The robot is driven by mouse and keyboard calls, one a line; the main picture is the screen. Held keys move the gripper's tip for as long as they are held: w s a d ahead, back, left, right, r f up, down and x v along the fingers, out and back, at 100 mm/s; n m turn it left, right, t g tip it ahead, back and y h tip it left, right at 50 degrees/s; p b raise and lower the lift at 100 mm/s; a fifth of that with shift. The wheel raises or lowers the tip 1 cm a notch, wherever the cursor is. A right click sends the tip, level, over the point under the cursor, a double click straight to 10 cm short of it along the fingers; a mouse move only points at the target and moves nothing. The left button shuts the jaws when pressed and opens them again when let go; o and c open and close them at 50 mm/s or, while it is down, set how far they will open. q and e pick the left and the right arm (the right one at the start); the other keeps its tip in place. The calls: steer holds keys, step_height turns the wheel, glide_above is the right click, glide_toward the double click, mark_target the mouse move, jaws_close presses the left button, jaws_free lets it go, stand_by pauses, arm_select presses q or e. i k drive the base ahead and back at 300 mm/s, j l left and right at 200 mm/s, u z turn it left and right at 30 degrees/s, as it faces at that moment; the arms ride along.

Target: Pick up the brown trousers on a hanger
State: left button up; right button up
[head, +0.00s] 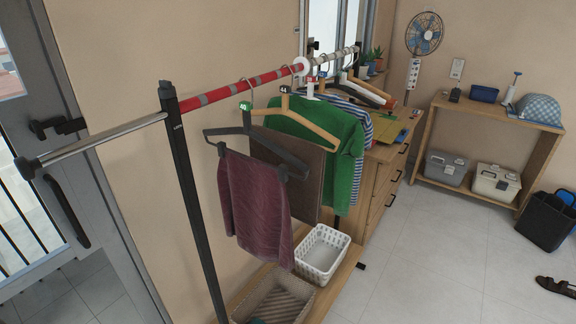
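A flat brown garment (308,180), which looks like the folded brown trousers, hangs on the rail (226,92). It is behind a maroon garment (257,205) and in front of a green top (347,165). It appears to hang from the wooden hanger (308,124) with a black "44" tag, but I cannot see the join clearly. The maroon garment hangs from a dark hanger (247,130) with a green "40" tag and hides the brown garment's left part. Neither of my grippers is in view.
A black post (190,190) carries the rail at the near end. More hangers (365,92) crowd its far end. Below are a white basket (338,249) and a woven basket (260,296). A wooden dresser (377,185) stands behind. The tiled floor (440,240) to the right is mostly clear.

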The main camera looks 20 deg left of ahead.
mark_target(305, 197)
steer(key=j+u, duration=0.15)
steer(key=u, duration=1.7)
steer(key=z, duration=1.4)
steer(key=l+u, duration=0.15)
steer(key=u, duration=0.4)
steer(key=i+l+u, duration=0.25)
steer(key=l, duration=0.2)
steer(key=l+u, duration=0.25)
steer(key=l, duration=0.15)
